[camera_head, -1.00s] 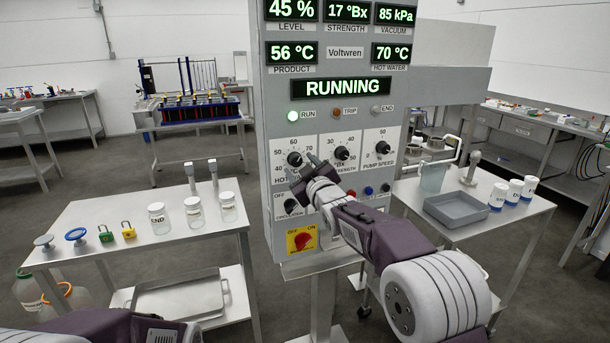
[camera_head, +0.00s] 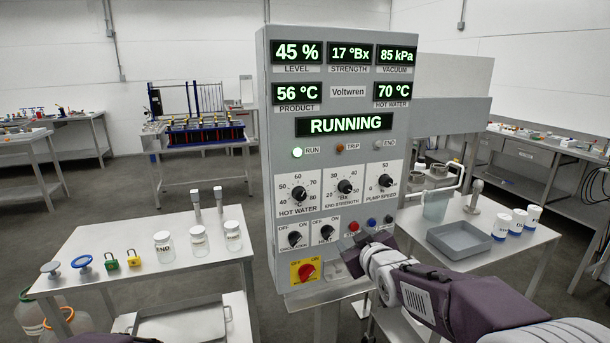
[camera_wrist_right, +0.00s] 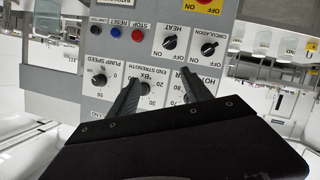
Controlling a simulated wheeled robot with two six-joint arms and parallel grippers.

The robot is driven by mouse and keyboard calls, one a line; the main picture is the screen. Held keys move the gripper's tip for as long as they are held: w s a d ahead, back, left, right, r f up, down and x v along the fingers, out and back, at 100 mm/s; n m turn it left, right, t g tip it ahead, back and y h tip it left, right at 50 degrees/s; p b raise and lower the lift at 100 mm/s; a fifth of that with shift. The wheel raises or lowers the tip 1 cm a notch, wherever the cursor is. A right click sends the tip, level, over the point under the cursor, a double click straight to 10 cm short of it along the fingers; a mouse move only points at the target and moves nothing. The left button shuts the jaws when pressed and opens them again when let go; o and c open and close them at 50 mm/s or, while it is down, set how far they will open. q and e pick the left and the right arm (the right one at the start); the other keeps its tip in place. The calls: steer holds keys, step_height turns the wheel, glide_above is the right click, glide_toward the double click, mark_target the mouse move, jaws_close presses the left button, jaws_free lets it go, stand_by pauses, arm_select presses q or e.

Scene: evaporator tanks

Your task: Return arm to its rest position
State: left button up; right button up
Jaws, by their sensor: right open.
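The grey control panel (camera_head: 339,210) stands in the middle of the head view, reading RUNNING with its green RUN lamp (camera_head: 297,152) lit. My right gripper (camera_head: 352,256) is in front of the panel's lower right part, beside the HEAT knob (camera_head: 326,232) and just below the red STOP button (camera_head: 353,226). In the right wrist view, where the panel appears upside down, its two fingers (camera_wrist_right: 160,88) are spread with nothing between them. I cannot tell whether they touch the panel. My left gripper is not in view; only a dark bit of arm shows at the bottom left.
A left table (camera_head: 130,236) holds jars (camera_head: 199,241), small padlocks (camera_head: 134,258) and valve handles. A right table (camera_head: 510,238) holds a grey tray (camera_head: 460,240) and white pots (camera_head: 518,223). The red switch (camera_head: 306,271) sits low on the panel.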

arm_select(q)
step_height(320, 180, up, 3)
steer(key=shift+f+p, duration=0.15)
steer(key=shift+p, duration=0.65)
arm_select(e)
steer(key=s+d+f+m+g, duration=0.2)
steer(key=s+f+g, duration=0.4)
steer(key=s+f, duration=0.4)
steer(key=s+d+f+m+g+h, duration=0.1)
steer(key=s+f+m+g, duration=0.3)
steer(key=s+f, duration=0.7)
steer(key=s+d+g, duration=0.1)
steer(key=s+g, duration=0.1)
steer(key=s, duration=0.6)
steer(key=shift+s+d+f+m+g+h, duration=0.2)
steer(key=shift+s+d+m+g+h, duration=0.1)
steer(key=shift+s+d+m+g, duration=0.1)
